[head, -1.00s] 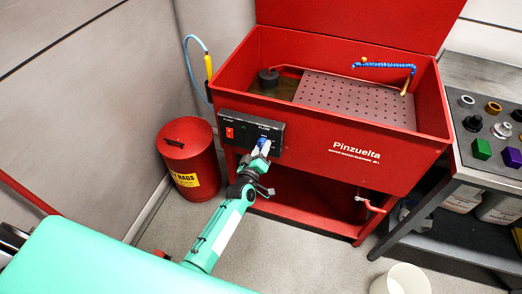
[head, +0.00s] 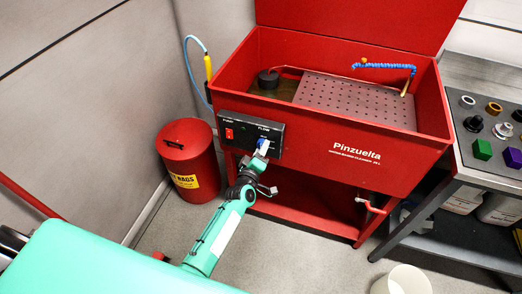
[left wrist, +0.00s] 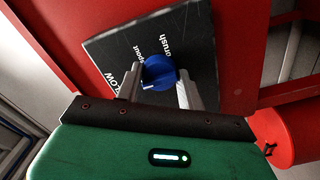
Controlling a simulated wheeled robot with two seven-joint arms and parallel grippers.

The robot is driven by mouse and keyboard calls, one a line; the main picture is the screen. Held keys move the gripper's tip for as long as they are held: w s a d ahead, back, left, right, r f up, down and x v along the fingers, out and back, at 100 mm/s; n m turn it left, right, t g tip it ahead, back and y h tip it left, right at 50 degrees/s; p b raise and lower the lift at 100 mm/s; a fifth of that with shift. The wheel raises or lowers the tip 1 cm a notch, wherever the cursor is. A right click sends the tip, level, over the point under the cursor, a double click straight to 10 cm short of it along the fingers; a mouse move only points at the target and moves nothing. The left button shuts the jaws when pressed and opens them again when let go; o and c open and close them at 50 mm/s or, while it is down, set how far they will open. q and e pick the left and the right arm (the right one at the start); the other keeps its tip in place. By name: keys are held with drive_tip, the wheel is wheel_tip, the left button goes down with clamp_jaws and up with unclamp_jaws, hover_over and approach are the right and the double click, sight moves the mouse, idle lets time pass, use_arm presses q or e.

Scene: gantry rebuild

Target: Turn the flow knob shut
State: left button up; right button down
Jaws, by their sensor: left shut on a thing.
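The blue flow knob (left wrist: 158,72) sits on the black control panel (left wrist: 100,50) of the red parts washer. The words "brush" and "spout" show beside it in the left wrist view, with part of "FLOW". My left gripper (left wrist: 156,88) is shut on the knob, one finger on each side. In the head view the left gripper (head: 262,152) is at the right part of the panel (head: 232,118), covering most of the knob. My right gripper is not in view.
A red pump switch (head: 229,134) is on the panel's left. A red rags can (head: 190,160) stands left of the washer (head: 340,165). A steel bench (head: 470,170) with small parts is at right. A white bucket (head: 402,280) stands on the floor in front.

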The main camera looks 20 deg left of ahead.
use_arm(q)
drive_tip(key=o, duration=1)
drive_tip(key=shift+c, duration=0.2)
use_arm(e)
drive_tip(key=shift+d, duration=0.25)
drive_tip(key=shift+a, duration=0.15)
use_arm(q)
drive_tip(key=s+b, duration=0.1)
drive_tip(key=s, duration=1.3)
drive_tip(key=shift+a, duration=0.25)
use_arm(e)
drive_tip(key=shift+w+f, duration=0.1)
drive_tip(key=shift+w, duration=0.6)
use_arm(q)
drive_tip(key=shift+w+f, duration=0.1)
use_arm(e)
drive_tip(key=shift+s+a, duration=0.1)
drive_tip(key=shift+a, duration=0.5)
